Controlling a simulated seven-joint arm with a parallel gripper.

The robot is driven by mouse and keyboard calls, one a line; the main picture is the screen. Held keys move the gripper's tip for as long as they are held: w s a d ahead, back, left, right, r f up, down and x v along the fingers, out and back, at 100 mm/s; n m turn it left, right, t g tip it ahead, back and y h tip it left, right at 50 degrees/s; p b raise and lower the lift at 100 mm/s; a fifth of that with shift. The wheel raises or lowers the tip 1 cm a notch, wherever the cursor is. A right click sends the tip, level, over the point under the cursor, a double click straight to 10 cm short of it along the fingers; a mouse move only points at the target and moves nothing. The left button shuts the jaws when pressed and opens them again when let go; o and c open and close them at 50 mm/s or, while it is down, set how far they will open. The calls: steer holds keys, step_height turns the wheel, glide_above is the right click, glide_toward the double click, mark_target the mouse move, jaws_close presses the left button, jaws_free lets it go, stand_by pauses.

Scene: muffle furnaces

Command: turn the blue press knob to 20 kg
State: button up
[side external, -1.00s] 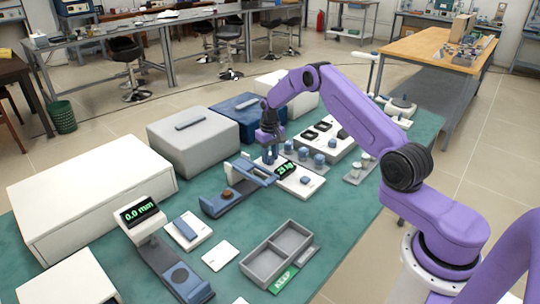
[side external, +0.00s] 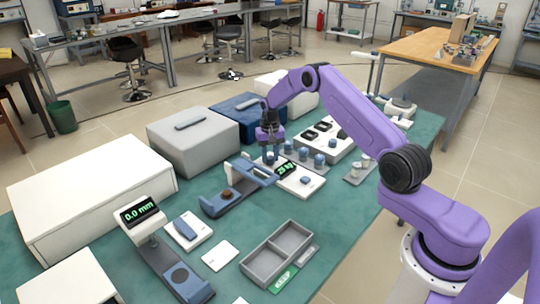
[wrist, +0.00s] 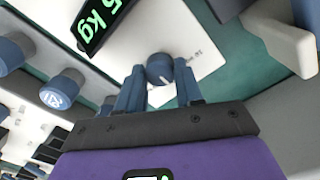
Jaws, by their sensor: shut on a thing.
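The blue press knob (wrist: 160,69) is a round knob with a white pointer line, on a white panel. My gripper (wrist: 160,88) is shut on it, with one blue finger on each side of the knob. In the side external view my gripper (side external: 270,148) reaches down at the panel's far left end, and the fingers partly hide the knob. The press display (side external: 285,169) shows green digits, too small there to read surely. In the wrist view the display (wrist: 98,22) is cut off and its visible part reads "5 kg".
A blue-and-grey press frame (side external: 235,187) stands just left of the panel. A grey two-part tray (side external: 275,254) lies in front, and large furnace boxes (side external: 193,140) stand behind.

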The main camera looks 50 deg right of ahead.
mark_target(270, 157)
steer(key=o, duration=1)
steer(key=shift+o, duration=0.2)
steer(key=shift+r, duration=0.1)
step_height(270, 157, up, 17)
steer(key=shift+r, duration=0.15)
